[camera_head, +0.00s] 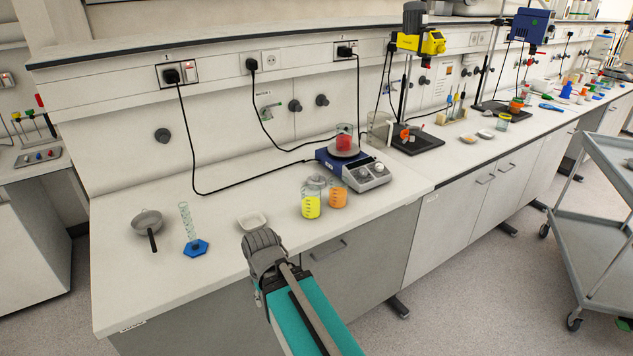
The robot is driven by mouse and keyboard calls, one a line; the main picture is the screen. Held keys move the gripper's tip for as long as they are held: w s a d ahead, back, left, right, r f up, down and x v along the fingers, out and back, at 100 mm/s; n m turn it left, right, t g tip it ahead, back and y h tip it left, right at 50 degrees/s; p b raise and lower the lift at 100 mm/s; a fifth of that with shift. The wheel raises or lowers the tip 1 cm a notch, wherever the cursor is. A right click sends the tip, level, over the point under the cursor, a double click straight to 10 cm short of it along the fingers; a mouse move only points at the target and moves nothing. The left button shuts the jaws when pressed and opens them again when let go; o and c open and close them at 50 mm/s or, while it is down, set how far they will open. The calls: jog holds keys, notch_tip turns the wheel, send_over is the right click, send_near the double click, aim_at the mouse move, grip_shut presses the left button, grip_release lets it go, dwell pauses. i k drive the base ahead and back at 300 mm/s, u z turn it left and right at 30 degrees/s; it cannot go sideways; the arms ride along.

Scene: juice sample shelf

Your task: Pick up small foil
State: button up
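A small pale, shallow square dish (254,220) lies on the white bench near its front edge; I cannot tell whether it is the small foil. My gripper (262,243) is just in front of this dish, at the end of my arm reaching up from the bottom. The gripper overlaps the dish's lower edge in the picture, and contact cannot be told. Its fingertips are not clear, so I cannot see whether it is open or holds anything. No other piece on the near bench looks clearly like foil.
Left of the dish are a glass cylinder on a blue base (194,247) and a strainer-like bowl (147,222). Right are a yellow-filled beaker (311,204), an orange-filled one (337,194) and a hotplate (355,168) with a red-filled beaker. A grey cart (600,215) stands right.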

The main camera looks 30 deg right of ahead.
aim_at(316, 179)
jog(key=k, duration=1.3)
jog(key=z, duration=0.65)
jog(key=i, duration=1.4)
jog(key=u, duration=0.25)
